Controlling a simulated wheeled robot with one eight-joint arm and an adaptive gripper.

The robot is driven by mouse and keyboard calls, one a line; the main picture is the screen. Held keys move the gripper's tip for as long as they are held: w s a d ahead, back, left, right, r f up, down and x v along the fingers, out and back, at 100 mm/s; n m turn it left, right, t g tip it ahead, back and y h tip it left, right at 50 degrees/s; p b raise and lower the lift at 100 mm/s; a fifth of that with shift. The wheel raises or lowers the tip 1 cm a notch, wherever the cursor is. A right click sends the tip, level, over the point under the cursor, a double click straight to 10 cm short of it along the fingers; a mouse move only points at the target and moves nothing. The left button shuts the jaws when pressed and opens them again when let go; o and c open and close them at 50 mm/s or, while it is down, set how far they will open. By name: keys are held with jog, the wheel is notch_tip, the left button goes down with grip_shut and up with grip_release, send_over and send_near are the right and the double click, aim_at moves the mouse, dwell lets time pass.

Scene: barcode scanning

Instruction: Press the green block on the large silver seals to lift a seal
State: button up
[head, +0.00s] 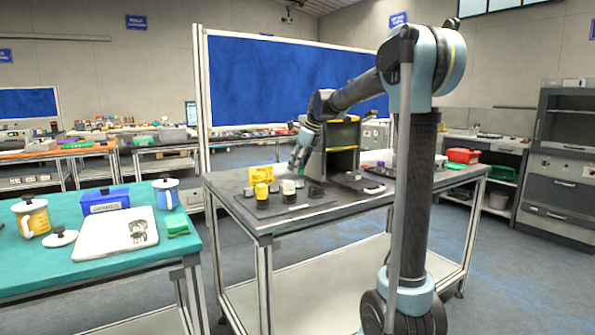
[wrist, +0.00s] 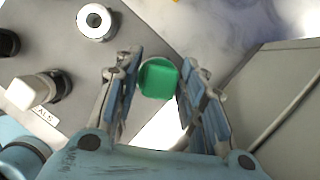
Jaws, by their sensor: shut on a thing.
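My gripper (head: 301,152) points down over the grey table and is shut on the green block (wrist: 158,78), which sits between the fingertips in the wrist view. In the head view the green block (head: 297,158) shows only as a small green patch. A silver ring-shaped seal (wrist: 96,21) lies on the dark board at the upper left of the wrist view, apart from the block. A white-topped piece (wrist: 38,92) with a dark side stands on the same board beside a partly readable label. Which small piece in the head view is the silver seal, I cannot tell.
The dark board (head: 283,207) also carries a yellow-topped piece (head: 262,190) and several dark pieces. A dark box-like unit with yellow edges (head: 342,147) stands close behind my gripper. A teal table (head: 40,270) with a white tray (head: 95,245) stands at left.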

jog(key=shift+r, duration=2.1)
